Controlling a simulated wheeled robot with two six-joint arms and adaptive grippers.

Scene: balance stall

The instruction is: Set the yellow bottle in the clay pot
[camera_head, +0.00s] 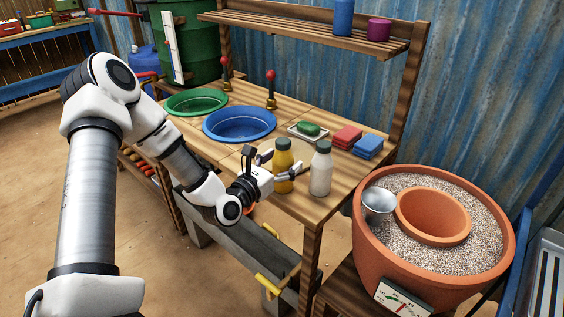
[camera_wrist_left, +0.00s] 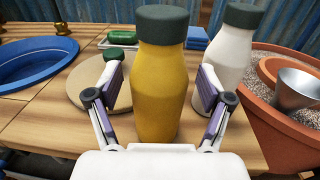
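The yellow bottle (camera_head: 283,171) with a dark green cap stands upright near the front edge of the wooden bench. My left gripper (camera_head: 280,164) is open, with its fingers on either side of the bottle. In the left wrist view the yellow bottle (camera_wrist_left: 160,90) stands between the purple-padded fingers, with a gap visible on each side. A small clay pot (camera_head: 433,240) sits in pale gravel inside a large terracotta planter (camera_head: 365,245) at the right. The small pot looks empty, though its bottom is partly hidden. My right gripper is not in view.
A white bottle (camera_head: 321,173) stands close to the right of the yellow one. A metal cup (camera_head: 378,204) leans in the gravel left of the small pot. Blue (camera_head: 240,137) and green (camera_head: 197,103) basins, a soap dish (camera_head: 308,130) and sponges (camera_head: 347,137) lie behind.

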